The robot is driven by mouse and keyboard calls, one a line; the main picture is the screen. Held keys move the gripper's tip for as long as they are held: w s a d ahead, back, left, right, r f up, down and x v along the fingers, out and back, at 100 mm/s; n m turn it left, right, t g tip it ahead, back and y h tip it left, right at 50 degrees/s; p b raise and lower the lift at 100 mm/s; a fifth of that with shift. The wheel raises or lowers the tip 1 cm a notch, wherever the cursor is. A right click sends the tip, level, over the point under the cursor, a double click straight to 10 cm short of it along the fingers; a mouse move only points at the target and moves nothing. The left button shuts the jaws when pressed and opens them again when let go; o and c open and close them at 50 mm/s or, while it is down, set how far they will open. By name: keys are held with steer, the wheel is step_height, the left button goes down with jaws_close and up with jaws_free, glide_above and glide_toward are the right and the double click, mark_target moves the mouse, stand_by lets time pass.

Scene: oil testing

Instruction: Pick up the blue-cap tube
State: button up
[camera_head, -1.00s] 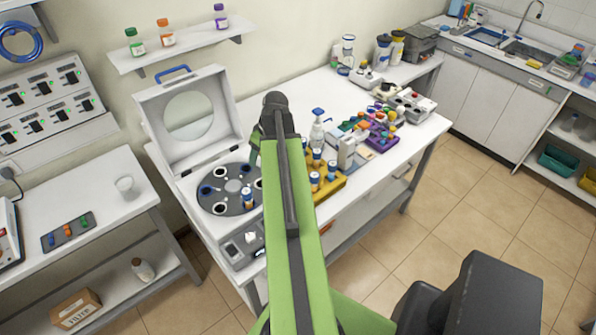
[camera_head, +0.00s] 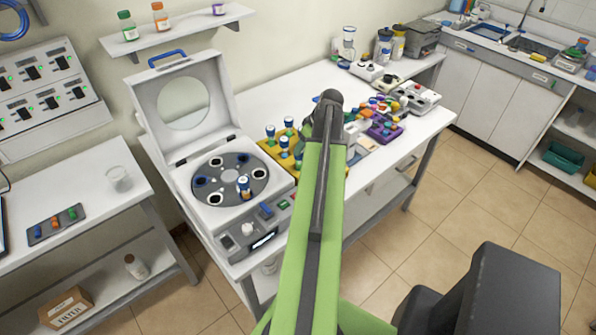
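A blue-capped tube (camera_head: 244,187) stands upright in a hole of the dark rotor (camera_head: 213,166) of the open centrifuge. More tubes with blue and white caps, such as one tube (camera_head: 270,133) and another (camera_head: 289,125), stand upright in the yellow rack (camera_head: 268,148) to the right of the rotor. My green arm rises through the middle of the picture and covers the right part of the rack. My gripper is hidden behind the arm, so I cannot see its fingers or whether it holds anything.
The centrifuge lid (camera_head: 182,98) stands open at the back left. A purple rack (camera_head: 385,131) with coloured pieces lies right of my arm. A beaker (camera_head: 119,178) and a dark tray (camera_head: 56,225) are on the left table. Tiled floor is free at right.

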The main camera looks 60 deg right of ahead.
mark_target(299, 163)
steer(key=b+x, duration=0.2)
steer(key=x, duration=0.2)
steer(key=shift+s+f, duration=0.1)
steer(key=b+x, duration=0.5)
steer(key=shift+w+a, duration=0.15)
steer(key=shift+w, duration=0.15)
jaws_close()
